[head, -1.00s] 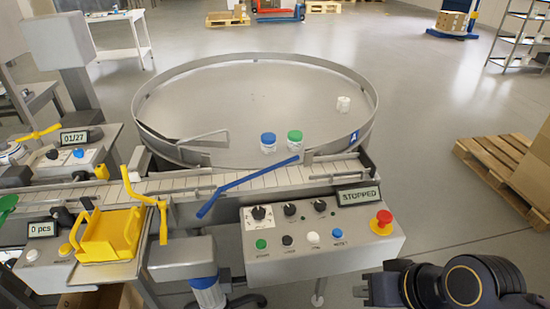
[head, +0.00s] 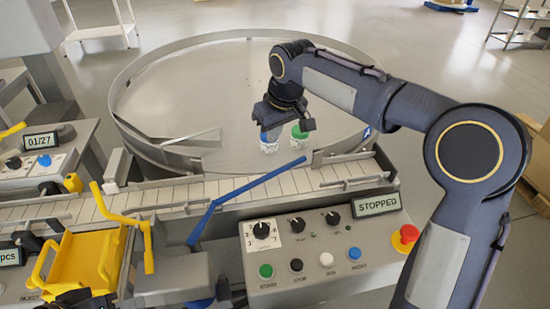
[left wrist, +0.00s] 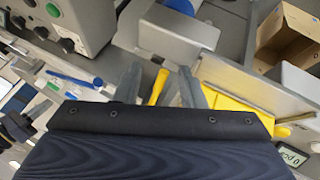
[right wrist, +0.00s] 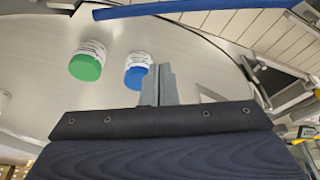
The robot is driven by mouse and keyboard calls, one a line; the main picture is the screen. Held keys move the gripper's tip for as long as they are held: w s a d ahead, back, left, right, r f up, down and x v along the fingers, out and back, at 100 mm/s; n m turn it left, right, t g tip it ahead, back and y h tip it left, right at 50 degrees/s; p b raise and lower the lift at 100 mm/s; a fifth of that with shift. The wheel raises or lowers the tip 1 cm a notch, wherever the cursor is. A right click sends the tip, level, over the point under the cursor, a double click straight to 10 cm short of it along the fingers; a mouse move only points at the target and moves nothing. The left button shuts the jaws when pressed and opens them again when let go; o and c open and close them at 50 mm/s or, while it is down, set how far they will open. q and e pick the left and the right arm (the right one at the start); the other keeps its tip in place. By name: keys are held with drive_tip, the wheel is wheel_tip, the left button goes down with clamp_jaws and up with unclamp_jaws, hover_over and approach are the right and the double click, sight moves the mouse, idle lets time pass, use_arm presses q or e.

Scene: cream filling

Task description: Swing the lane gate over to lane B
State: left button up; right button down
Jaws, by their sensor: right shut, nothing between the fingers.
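A long blue bar (head: 245,192), which looks like the lane gate, slants across the conveyor (head: 175,194) in front of the round table. It also shows in the right wrist view (right wrist: 200,6) and the left wrist view (left wrist: 75,78). My right gripper (head: 268,134) is over the round table, beyond the bar and apart from it. Its fingers are together and empty in the right wrist view (right wrist: 160,86). My left gripper (left wrist: 160,86) has its fingers apart, with a yellow handle (left wrist: 158,87) visible past them. A letter A plate (head: 366,132) is on the table rim, partly hidden.
A blue-lidded jar (right wrist: 136,72) and a green-lidded jar (right wrist: 88,60) stand on the round table (head: 190,95) close to my right gripper. The control panel (head: 310,268) has a red button (head: 405,237) and a STOPPED display (head: 376,205). A yellow tray (head: 85,262) is at left.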

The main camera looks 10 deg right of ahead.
sight(266, 164)
drive_tip(key=x, duration=1)
drive_tip(key=shift+f, duration=0.15)
drive_tip(key=s, duration=0.1)
drive_tip(key=s+d+r, duration=0.1)
drive_tip(key=shift+s+d, duration=0.1)
drive_tip(key=shift+s, duration=0.2)
drive_tip(key=shift+s+d, duration=0.2)
drive_tip(key=shift+s, duration=0.3)
drive_tip(key=shift+r, duration=0.1)
drive_tip(key=shift+a, duration=0.1)
